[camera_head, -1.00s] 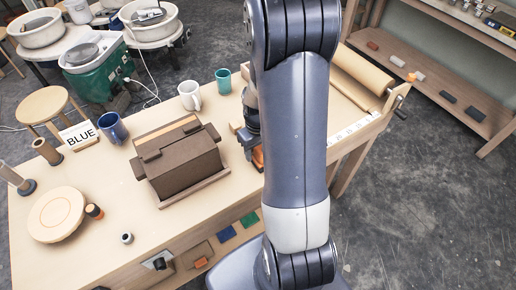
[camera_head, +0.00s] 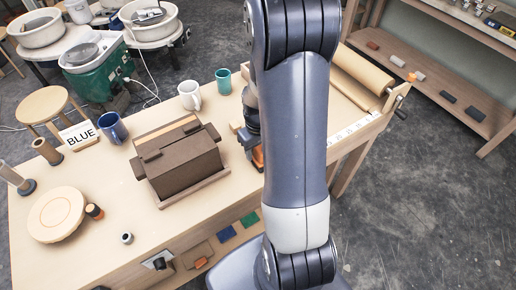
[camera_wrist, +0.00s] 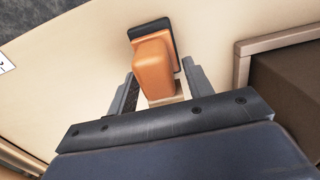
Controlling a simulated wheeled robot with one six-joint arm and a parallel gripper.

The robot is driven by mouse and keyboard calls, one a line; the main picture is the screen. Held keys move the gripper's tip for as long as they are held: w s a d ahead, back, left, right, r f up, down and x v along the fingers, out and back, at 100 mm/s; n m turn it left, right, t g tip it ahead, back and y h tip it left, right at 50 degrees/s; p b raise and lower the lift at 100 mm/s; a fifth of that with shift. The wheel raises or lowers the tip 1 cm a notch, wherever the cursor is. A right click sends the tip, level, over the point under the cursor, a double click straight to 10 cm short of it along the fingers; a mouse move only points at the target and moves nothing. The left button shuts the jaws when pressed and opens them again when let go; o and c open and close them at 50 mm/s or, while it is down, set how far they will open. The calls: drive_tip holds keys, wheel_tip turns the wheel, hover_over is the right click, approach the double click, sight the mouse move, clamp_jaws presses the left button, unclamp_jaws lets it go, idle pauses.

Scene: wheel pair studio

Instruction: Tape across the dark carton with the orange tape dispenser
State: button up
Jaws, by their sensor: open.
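The dark brown carton (camera_head: 187,170) sits on a shallow tray on the workbench, with a lighter strip across its open top and flaps folded out. It also shows at the right edge of the wrist view (camera_wrist: 292,88). The orange tape dispenser (camera_wrist: 154,62), with a dark base, stands on the bench right of the carton in the head view (camera_head: 258,158), partly hidden by my arm. My gripper (camera_wrist: 159,72) is open, with one finger on each side of the dispenser's orange body. I cannot tell whether either finger touches it.
A white mug (camera_head: 189,96), teal cup (camera_head: 223,81), blue mug (camera_head: 112,127) and BLUE sign (camera_head: 79,135) stand behind and left of the carton. A round board (camera_head: 56,214) lies at left. The front bench strip is mostly clear.

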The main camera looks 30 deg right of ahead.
drive_tip(key=shift+r, duration=0.2)
drive_tip(key=shift+r+p, duration=0.6)
drive_tip(key=shift+r, duration=0.05)
clamp_jaws()
idle(0.4)
drive_tip(key=shift+r+p, duration=2.25)
drive_tip(key=shift+r, duration=0.75)
drive_tip(key=shift+s+f, duration=0.1)
